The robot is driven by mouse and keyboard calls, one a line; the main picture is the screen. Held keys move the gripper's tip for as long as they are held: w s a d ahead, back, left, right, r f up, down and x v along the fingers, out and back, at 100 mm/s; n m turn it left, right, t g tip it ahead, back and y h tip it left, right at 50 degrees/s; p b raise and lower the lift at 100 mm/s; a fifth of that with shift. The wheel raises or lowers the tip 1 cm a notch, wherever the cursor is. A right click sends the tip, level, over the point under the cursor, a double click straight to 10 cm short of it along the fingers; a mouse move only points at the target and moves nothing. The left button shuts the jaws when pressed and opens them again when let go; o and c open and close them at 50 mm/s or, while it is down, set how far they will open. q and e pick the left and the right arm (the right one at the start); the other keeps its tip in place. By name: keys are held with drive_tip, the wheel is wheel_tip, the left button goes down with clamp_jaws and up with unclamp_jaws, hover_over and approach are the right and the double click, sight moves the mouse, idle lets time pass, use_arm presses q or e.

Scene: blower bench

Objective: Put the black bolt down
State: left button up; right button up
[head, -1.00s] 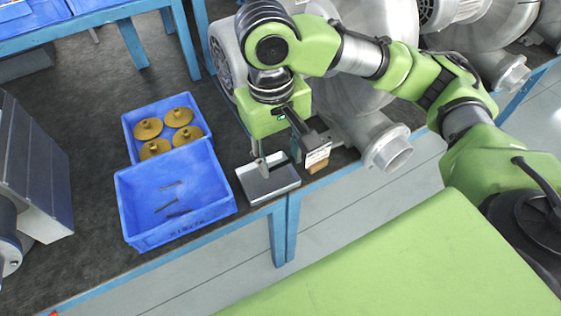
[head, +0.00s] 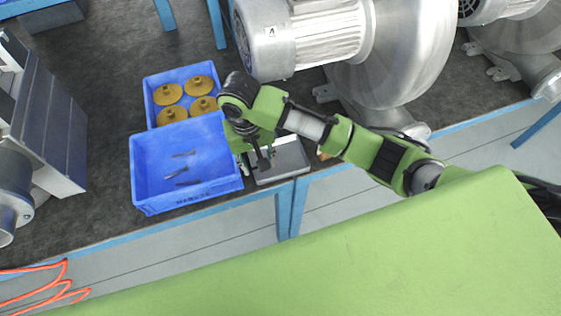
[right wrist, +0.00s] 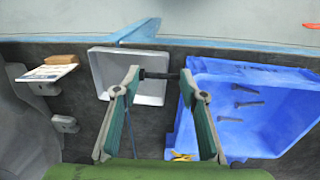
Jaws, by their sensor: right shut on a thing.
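The bolt is hidden in the head view. The grey tray (head: 290,172) shows no other bolt in its visible part; it also appears in the right wrist view (right wrist: 150,98). The front blue bin (head: 148,190) holds a few dark bolts (head: 176,173). My left gripper is out of view.
A second blue bin (head: 150,82) with several brass-coloured flanged parts (head: 168,94) stands behind the front bin. A small brown block with a white label (right wrist: 60,61) lies near the tray.

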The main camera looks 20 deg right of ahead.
drive_tip(key=p, duration=0.1)
hover_over(282, 170)
drive_tip(key=a, duration=0.1)
drive_tip(key=f, duration=0.6)
drive_tip(key=shift+s+f, duration=0.15)
drive_tip(key=shift+s, duration=0.05)
drive_tip(key=f, duration=0.3)
drive_tip(key=shift+w+d+f, duration=0.1)
drive_tip(key=shift+d, duration=0.25)
drive_tip(key=shift+f, duration=0.35)
drive_tip(key=shift+f, duration=0.1)
drive_tip(key=o, duration=1)
drive_tip(key=shift+o, duration=0.2)
wheel_tip(282, 170, up, 12)
drive_tip(key=shift+a, duration=0.45)
